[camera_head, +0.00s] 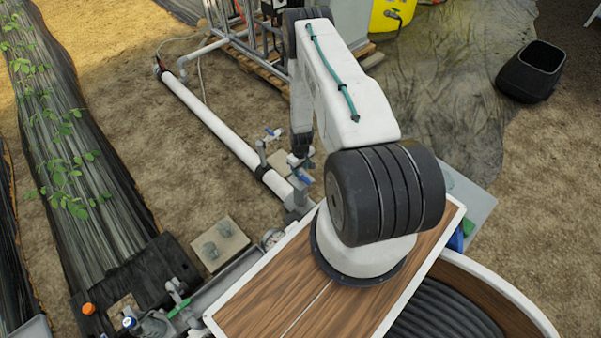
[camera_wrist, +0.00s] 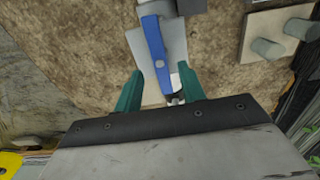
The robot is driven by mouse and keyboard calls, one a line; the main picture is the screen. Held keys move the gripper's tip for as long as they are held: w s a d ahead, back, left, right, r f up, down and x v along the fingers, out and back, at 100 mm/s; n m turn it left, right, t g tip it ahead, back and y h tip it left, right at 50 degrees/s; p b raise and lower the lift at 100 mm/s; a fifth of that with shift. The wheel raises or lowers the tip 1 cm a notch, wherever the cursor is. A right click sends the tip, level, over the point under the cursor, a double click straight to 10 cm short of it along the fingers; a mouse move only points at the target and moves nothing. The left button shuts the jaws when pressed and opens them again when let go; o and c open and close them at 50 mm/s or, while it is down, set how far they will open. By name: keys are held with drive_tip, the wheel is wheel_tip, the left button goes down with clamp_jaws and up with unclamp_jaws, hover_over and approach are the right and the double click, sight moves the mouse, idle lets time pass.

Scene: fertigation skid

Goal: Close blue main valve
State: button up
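In the wrist view a valve with a blue lever handle (camera_wrist: 156,42) lies ahead of my gripper (camera_wrist: 160,72). The teal fingers are apart, and the near end of the lever reaches between their tips. I cannot tell whether either finger touches it. In the head view a blue handle (camera_head: 304,178) shows just below my gripper (camera_head: 299,159), at the near end of the white pipe (camera_head: 212,118). The arm partly hides this spot. Another small blue-handled valve (camera_head: 272,134) stands farther along the pipe. I cannot tell from the head view how the lever is turned.
A concrete block with two grey stubs (camera_head: 220,243) sits on the soil at left; it also shows in the wrist view (camera_wrist: 272,36). A pressure gauge (camera_head: 272,238) is near the wooden deck. A black bin (camera_head: 532,70) stands far right. Bare soil lies left of the pipe.

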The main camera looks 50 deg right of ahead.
sight(301, 175)
drive_tip(key=shift+f, duration=1.6)
clamp_jaws()
